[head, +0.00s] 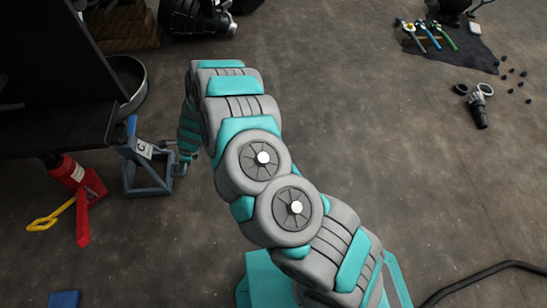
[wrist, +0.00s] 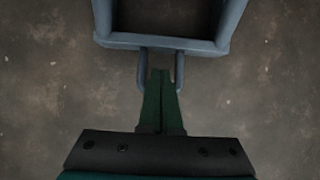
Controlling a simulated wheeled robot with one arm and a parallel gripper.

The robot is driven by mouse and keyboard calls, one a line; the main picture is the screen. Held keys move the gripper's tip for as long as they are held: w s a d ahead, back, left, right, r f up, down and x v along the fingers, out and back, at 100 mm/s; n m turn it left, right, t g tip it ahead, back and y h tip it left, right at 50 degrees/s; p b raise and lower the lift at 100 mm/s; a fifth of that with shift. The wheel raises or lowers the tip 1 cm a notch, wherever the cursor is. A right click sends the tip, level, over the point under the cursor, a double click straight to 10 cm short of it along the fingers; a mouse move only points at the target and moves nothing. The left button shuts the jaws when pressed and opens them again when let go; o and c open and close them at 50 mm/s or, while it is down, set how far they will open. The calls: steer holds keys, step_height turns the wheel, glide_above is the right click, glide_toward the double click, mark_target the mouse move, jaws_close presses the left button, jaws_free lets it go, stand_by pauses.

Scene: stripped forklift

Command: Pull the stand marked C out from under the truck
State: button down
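The stand marked C (head: 148,172) is a blue-grey frame upright on the floor at the left of the head view, beside the dark truck body (head: 60,130). Its white label with a C faces up. In the wrist view the stand's base frame (wrist: 165,42) spans the top, with a small U-shaped handle (wrist: 179,70) on its near bar. My gripper (wrist: 158,72) has its dark green fingers together, tips lying over the handle's loop between its two sides. The fingers hide the loop's near end. I cannot tell whether they touch it. In the head view my arm mostly hides the gripper.
A red jack (head: 72,175) with a yellow handle (head: 50,215) stands just left of the stand. A round pan (head: 128,80) lies behind it. Tools on a dark cloth (head: 455,45) lie far right. The floor right of my arm is largely clear; a black cable crosses bottom right.

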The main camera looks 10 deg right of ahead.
steer(key=shift+s+d+p, duration=0.2)
steer(key=shift+d+p, duration=0.3)
steer(key=shift+d, duration=2.45)
steer(key=shift+s+d+p, duration=0.2)
steer(key=shift+d+p, duration=0.3)
steer(key=shift+d, duration=2.45)
steer(key=shift+s+d+f+p, duration=0.2)
steer(key=shift+d+p, duration=0.55)
steer(key=shift+d, duration=2.35)
steer(key=shift+s+d+r+p, duration=0.25)
steer(key=shift+d+p, duration=0.55)
steer(key=shift+d, duration=2.25)
steer(key=shift+s+d+f+p, duration=0.25)
steer(key=shift+d+p, duration=0.5)
steer(key=shift+d, duration=2.35)
steer(key=shift+a+r, duration=0.4)
steer(key=shift+a, duration=0.15)
steer(key=d+r+p, duration=0.2)
steer(key=r+p, duration=0.4)
steer(key=r, duration=0.9)
steer(key=d+r+p, duration=0.2)
steer(key=r+p, duration=0.4)
steer(key=r, duration=0.9)
steer(key=shift+s+d+r, duration=0.25)
steer(key=shift+d+r, duration=0.15)
